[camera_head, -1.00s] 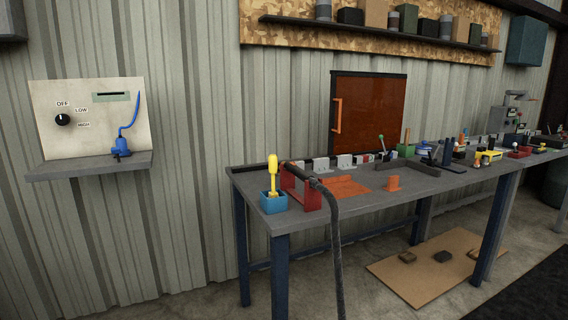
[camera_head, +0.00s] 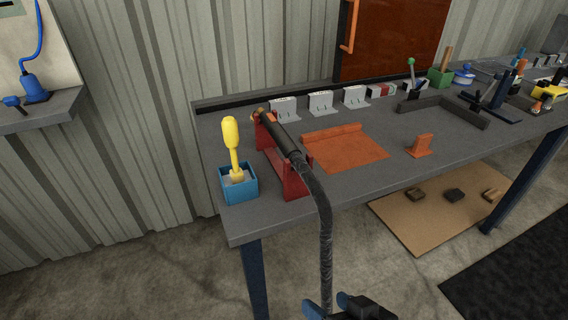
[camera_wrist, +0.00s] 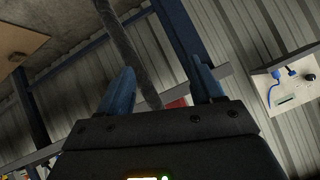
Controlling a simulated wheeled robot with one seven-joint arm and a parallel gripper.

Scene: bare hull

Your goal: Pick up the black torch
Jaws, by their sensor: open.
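The black torch (camera_head: 278,135) rests across a red stand (camera_head: 294,180) near the left end of the workbench. Its thick dark hose (camera_head: 323,225) hangs over the bench's front edge toward the floor. My gripper (camera_head: 330,303) shows at the bottom of the head view, below and in front of the bench, apart from the torch. In the wrist view my gripper (camera_wrist: 162,85) is open, with blue fingers spread and nothing held. The hose (camera_wrist: 130,50) passes beyond the fingers there, and a bit of red shows between them. The torch body is not clearly visible in the wrist view.
A blue box (camera_head: 239,184) with a yellow-handled tool (camera_head: 232,145) stands just left of the red stand. An orange plate (camera_head: 345,150) and an orange bracket (camera_head: 420,146) lie to the right. Grey blocks (camera_head: 321,103) line the back. A wall shelf (camera_head: 45,113) is at left.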

